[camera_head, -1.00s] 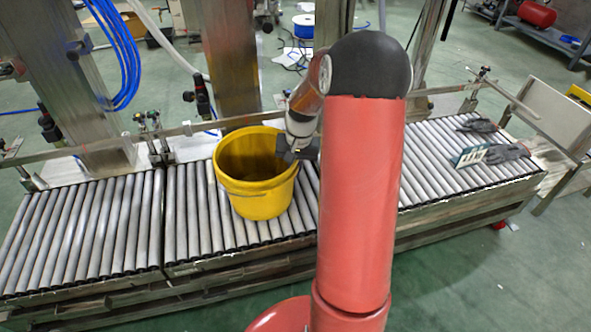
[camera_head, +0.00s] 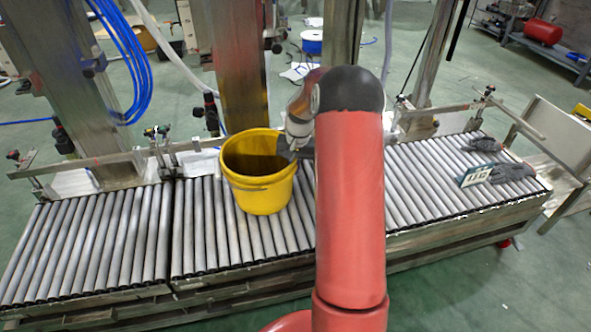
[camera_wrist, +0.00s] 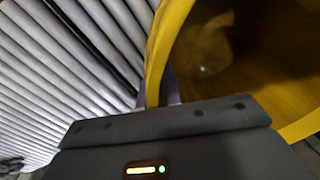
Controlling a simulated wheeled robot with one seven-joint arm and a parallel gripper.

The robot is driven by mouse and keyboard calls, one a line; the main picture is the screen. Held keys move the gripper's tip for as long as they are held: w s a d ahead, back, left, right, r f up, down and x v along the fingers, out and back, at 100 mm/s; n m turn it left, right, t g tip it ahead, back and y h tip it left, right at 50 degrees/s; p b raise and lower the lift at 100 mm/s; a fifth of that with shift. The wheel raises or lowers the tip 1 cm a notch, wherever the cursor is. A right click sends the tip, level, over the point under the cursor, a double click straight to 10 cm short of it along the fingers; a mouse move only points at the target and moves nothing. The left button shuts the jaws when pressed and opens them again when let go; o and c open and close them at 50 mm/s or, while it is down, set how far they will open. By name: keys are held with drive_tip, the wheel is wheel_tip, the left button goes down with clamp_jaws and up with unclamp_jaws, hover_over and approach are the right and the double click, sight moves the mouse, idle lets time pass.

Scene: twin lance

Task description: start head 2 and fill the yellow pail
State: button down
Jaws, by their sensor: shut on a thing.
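The yellow pail (camera_head: 262,190) stands upright on the roller conveyor, left of my arm in the head view, with its open top facing up. My gripper (camera_head: 292,152) is at the pail's right rim. In the wrist view the pail's wall (camera_wrist: 164,45) runs down between the fingertips (camera_wrist: 160,98), and my gripper is shut on the rim. The pail's inside looks empty where I can see it. Steel columns (camera_head: 245,80) stand behind the conveyor; I cannot tell which one is head 2. My arm hides part of the conveyor to the right.
The roller conveyor (camera_head: 100,235) has bare rollers to the left of the pail. A guide rail (camera_head: 90,160) runs along its back. Dark gloves (camera_head: 512,172) and a small labelled card (camera_head: 475,176) lie on its right end. Blue hoses (camera_head: 135,70) hang at the left column.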

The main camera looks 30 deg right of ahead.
idle(0.4)
drive_tip(key=c, duration=1.5)
unclamp_jaws()
drive_tip(key=r, duration=0.8)
drive_tip(key=shift+s+d, duration=0.15)
drive_tip(key=shift+d, duration=0.15)
